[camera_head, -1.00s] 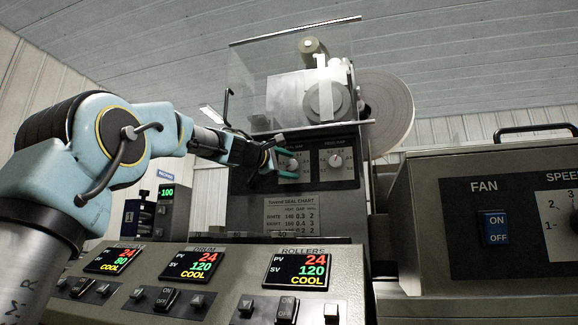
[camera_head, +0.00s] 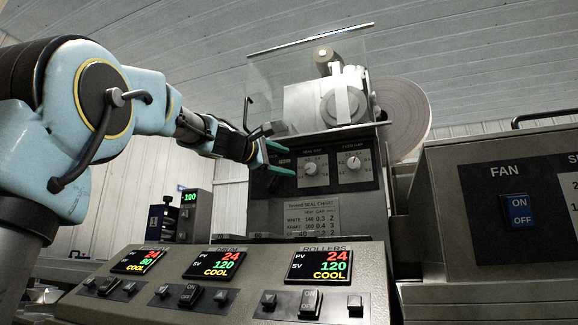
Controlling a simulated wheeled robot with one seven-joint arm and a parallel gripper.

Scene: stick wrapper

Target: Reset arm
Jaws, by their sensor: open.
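My gripper (camera_head: 281,159) is at the end of my arm, in front of the upper machine, just left of the left knob (camera_head: 310,168) on its dark dial panel (camera_head: 331,181). Its two green fingers are spread apart with nothing between them. The fingers are apart from the left knob in the picture. The right knob (camera_head: 353,163) is clear of the gripper. My arm reaches in from the left with its elbow bent.
Below is a sloped control panel (camera_head: 240,268) with three lit displays and several switches. A clear cover (camera_head: 268,85) and a paper reel (camera_head: 402,112) are above. A fan box (camera_head: 500,190) with a blue switch (camera_head: 517,211) stands at right.

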